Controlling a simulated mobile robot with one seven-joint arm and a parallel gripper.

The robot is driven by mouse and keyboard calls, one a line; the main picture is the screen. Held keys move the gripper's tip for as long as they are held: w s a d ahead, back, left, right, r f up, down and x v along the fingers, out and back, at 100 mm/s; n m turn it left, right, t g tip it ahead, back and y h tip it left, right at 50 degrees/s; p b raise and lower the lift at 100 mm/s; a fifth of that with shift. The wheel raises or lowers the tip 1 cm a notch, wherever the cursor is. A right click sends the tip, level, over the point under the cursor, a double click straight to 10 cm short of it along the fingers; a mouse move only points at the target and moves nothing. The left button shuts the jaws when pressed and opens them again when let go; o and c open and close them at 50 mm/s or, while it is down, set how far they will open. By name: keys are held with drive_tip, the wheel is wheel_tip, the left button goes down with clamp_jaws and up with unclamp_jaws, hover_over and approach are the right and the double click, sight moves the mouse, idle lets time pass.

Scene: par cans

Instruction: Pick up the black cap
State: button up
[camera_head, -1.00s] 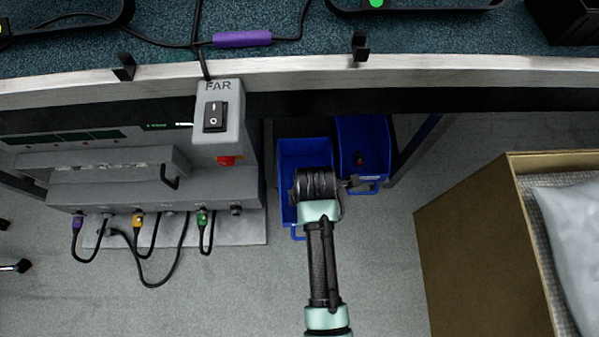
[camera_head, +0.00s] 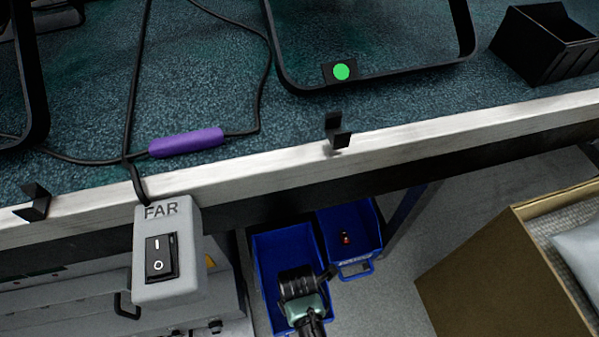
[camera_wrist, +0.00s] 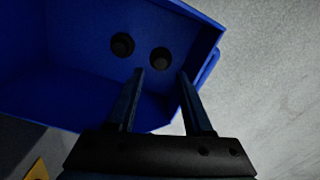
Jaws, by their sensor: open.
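Two small round black caps lie on the floor of a blue bin (camera_wrist: 70,75) in the wrist view. The left cap (camera_wrist: 122,44) is left of my fingers. The right cap (camera_wrist: 160,60) shows just beyond and between the two fingertips. My gripper (camera_wrist: 160,73) is open, with nothing between its fingers. It points into the bin near one wall; its height above the caps is hard to tell. In the head view my wrist covers the front part of the left blue bin (camera_head: 283,245), and the caps cannot be seen there.
A second blue bin (camera_head: 350,228) with a small red object (camera_head: 345,238) stands right of it. A grey switch box (camera_head: 168,250) hangs at left. An open cardboard box (camera_head: 490,270) stands at right, with bare floor between.

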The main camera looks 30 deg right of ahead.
wheel_tip(320, 180, down, 5)
drive_tip(key=b, duration=0.4)
drive_tip(key=shift+d+f, duration=0.1)
drive_tip(key=shift+d, duration=0.05)
drive_tip(key=shift+c, duration=0.2)
clamp_jaws()
